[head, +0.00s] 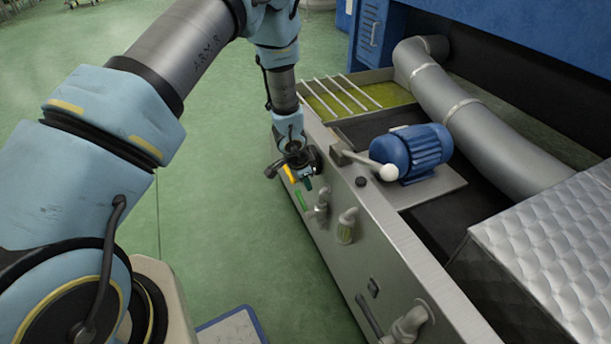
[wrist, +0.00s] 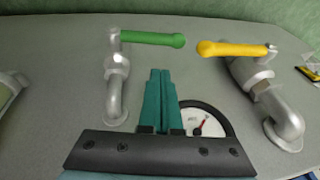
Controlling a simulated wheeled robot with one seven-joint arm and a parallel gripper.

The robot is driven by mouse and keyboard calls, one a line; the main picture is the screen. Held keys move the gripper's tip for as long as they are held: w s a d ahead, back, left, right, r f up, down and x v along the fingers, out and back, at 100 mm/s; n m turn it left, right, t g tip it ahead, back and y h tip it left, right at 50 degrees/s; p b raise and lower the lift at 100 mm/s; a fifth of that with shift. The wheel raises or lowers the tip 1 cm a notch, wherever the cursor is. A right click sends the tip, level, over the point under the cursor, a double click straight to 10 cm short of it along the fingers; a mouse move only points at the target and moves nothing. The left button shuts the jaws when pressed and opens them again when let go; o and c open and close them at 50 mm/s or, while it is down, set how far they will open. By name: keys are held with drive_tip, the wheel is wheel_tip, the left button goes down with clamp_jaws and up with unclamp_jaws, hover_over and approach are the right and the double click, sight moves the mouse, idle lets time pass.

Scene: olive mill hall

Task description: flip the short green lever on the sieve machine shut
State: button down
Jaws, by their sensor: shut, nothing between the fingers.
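The green lever (wrist: 150,38) sits on top of a silver pipe valve in the wrist view, pointing sideways to the right toward a yellow lever (wrist: 235,50). In the head view the green lever (head: 300,199) is a small bar on the side panel of the grey sieve machine (head: 385,240). My gripper (wrist: 160,72) is shut and empty, its teal fingers together. The fingertips appear just below the right part of the green lever in the wrist view; whether they touch it I cannot tell. In the head view my gripper (head: 308,184) is beside the panel, near both levers.
A round gauge (wrist: 208,122) is partly hidden behind my gripper. More pipe fittings (head: 347,226) stick out along the panel. A white-knobbed lever (head: 388,172) and a blue motor (head: 412,152) stand on top of the machine. Green floor (head: 230,210) is open to the left.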

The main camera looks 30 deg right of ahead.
sight(299, 195)
drive_tip(key=shift+w+a+f, duration=0.2)
drive_tip(key=shift+a+f, duration=0.2)
drive_tip(key=shift+f, duration=0.25)
drive_tip(key=shift+w+a+f, duration=0.15)
drive_tip(key=shift+a+f, duration=0.25)
drive_tip(key=shift+f, duration=0.25)
drive_tip(key=shift+w+a+f+b, duration=0.15)
drive_tip(key=shift+w+f, duration=0.1)
drive_tip(key=shift+f, duration=0.25)
drive_tip(key=shift+w+a+f+b, duration=0.1)
drive_tip(key=shift+w+f+b, duration=0.1)
drive_tip(key=shift+f, duration=0.25)
drive_tip(key=shift+a+f, duration=0.1)
drive_tip(key=shift+f, duration=0.05)
wheel_tip(299, 195, up, 14)
drive_tip(key=p, duration=0.4)
